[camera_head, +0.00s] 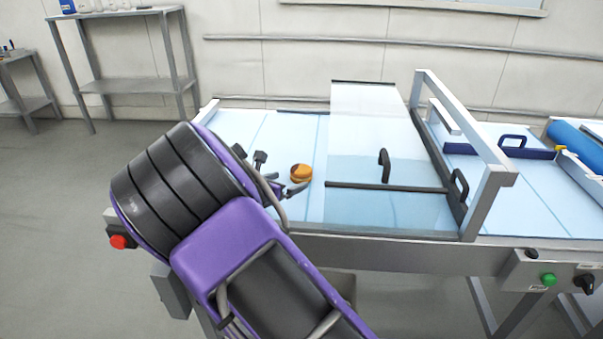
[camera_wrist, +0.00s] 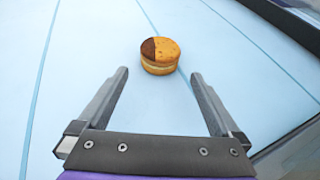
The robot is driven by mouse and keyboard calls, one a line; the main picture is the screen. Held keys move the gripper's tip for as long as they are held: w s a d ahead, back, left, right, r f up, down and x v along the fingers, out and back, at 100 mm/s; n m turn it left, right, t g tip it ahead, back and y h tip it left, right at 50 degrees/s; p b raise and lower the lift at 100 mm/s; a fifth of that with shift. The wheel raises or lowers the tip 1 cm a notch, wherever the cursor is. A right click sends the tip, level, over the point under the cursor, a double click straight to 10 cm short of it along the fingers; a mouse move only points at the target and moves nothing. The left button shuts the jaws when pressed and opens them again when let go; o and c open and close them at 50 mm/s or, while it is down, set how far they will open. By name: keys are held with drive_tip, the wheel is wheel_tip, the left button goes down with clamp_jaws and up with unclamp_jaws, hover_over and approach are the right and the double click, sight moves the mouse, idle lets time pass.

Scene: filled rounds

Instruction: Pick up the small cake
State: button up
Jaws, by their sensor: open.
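The small cake (camera_head: 301,173) is round, with a golden top partly dark brown and a pale filling band around its side. It sits on the light blue belt (camera_head: 245,125), left of the clear panel. In the wrist view the cake (camera_wrist: 160,56) lies just beyond the fingertips, roughly centred between them. My gripper (camera_wrist: 158,74) is open and empty, its two fingers apart and not touching the cake. In the head view my gripper (camera_head: 277,172) is partly hidden by my arm and is close to the cake's left side.
A clear panel (camera_head: 370,130) with a dark handle (camera_head: 384,166) stands over the belt right of the cake. A metal frame (camera_head: 487,205) is further right. A red button (camera_head: 120,241) is at the left end. The belt left of the cake is bare.

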sight(296, 176)
drive_tip(key=x, duration=0.6)
drive_tip(key=shift+w+d+r, duration=0.1)
drive_tip(key=shift+w+r, duration=0.05)
drive_tip(key=shift+w, duration=0.2)
drive_tip(key=c, duration=0.8)
drive_tip(key=shift+o, duration=0.2)
wheel_tip(296, 176, up, 10)
drive_tip(key=shift+f+p, duration=0.1)
drive_tip(key=shift+p, duration=0.65)
drive_tip(key=shift+s, duration=0.1)
